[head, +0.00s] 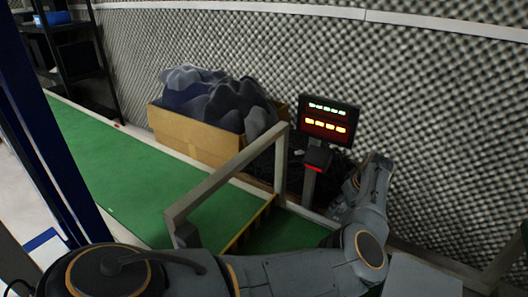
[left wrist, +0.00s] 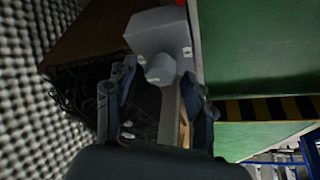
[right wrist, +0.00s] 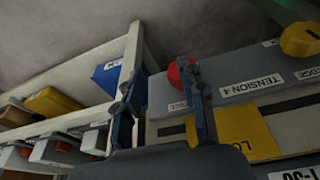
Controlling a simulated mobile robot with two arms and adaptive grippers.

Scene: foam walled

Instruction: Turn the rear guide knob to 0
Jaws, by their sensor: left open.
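A pale grey knob (left wrist: 160,69) sticks out of a grey box (left wrist: 160,32) in the left wrist view; I take it for the rear guide knob. No dial numbers on it can be read. My left gripper (left wrist: 157,95) is open, with the knob ahead between its two fingers; contact cannot be made out. In the head view my left gripper (head: 355,185) is beside the display post, small and partly hidden by its own arm. My right gripper (right wrist: 162,88) is open and empty in front of a different panel with a red knob (right wrist: 181,72).
A green conveyor belt (head: 110,165) runs along a foam wall. A cardboard box (head: 185,137) of dark foam and a lit display (head: 328,119) stand behind a grey frame (head: 225,172). The right wrist view shows a "TENSION 4" label (right wrist: 252,85) and a yellow knob (right wrist: 300,40).

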